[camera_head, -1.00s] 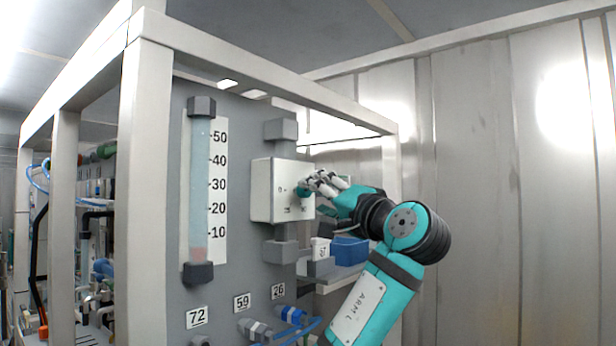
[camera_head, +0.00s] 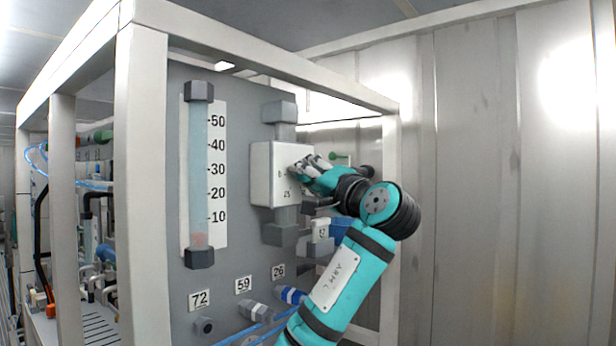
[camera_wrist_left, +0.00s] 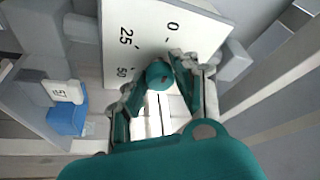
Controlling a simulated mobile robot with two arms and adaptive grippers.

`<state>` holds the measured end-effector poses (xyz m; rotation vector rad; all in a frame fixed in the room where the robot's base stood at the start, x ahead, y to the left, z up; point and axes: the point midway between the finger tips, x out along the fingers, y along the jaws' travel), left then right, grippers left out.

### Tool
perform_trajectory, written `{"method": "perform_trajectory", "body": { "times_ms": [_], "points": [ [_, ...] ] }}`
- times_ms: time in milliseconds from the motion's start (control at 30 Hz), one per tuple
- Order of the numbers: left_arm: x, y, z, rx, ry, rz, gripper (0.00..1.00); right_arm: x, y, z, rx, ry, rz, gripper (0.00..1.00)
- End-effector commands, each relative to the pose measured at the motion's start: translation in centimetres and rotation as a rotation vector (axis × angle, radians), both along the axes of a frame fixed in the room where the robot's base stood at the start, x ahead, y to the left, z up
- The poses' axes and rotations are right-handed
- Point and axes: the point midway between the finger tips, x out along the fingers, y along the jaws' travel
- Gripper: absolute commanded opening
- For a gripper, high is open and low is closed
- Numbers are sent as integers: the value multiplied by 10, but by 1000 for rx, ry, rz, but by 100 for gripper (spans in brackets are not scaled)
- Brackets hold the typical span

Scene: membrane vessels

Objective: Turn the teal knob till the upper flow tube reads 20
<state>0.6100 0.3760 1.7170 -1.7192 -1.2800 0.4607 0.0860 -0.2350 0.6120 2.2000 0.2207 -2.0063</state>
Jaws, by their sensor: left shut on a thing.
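The flow tube (camera_head: 198,165) is a clear upright tube with a scale of 10 to 50. A reddish float (camera_head: 200,240) sits at its bottom, below the 10 mark. The white valve box (camera_head: 262,172) is on the grey panel to its right. Its face (camera_wrist_left: 150,28) shows marks 0, 25 and 50 in the left wrist view. The round teal knob (camera_wrist_left: 160,74) sits there between the fingers of my left gripper (camera_wrist_left: 160,85), which is shut on it. In the head view my left gripper (camera_head: 294,170) covers the knob. My right gripper is not in view.
Number plates 72 (camera_head: 199,300), 59 (camera_head: 243,285) and 26 (camera_head: 278,272) sit low on the panel above hose fittings. A pale frame post (camera_head: 142,180) stands at the left. A blue block (camera_wrist_left: 67,118) with a white tag is beside the box.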

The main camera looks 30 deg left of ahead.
Motion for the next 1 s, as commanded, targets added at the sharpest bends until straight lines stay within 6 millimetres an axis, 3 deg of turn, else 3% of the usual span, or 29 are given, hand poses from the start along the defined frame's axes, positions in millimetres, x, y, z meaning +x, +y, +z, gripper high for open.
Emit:
{"method": "perform_trajectory", "body": {
  "times_ms": [467, 1000],
  "points": [
    [1, 0, -6, -10, -74, 2, 0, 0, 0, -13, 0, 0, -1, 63],
    [3, 0, -6, -46, -529, 3, 0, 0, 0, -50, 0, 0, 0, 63]
  ]
}}
